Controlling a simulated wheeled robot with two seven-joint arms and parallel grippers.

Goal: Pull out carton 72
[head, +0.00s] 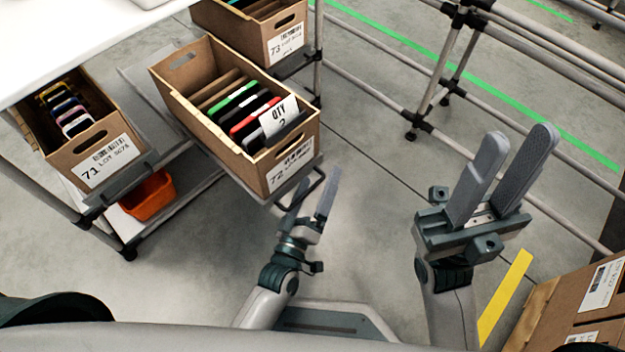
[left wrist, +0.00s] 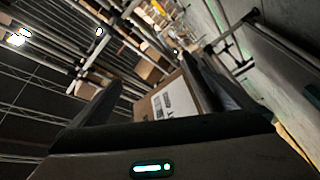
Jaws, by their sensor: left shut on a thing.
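Carton 72 (head: 225,112) is an open brown box tilted toward me, sitting on a sliding shelf with a dark handle (head: 303,188) at its front. It stands further out than the cartons beside it. It holds several upright dark, green and red flat items and a white "QTY 2" card (head: 279,115). My left gripper (head: 317,182) is at the handle and shut on it; the exact contact is partly hidden. In the left wrist view, carton 72's label (left wrist: 174,101) shows between the fingers. My right gripper (head: 517,145) is open and empty, off to the right.
Carton 71 (head: 100,155) is at the left and carton 73 (head: 283,42) behind, both on the rack. An orange bin (head: 148,196) sits low under carton 71. Other cartons (head: 585,300) stand at the lower right. The floor between is clear; pipe railings (head: 440,75) run along the back right.

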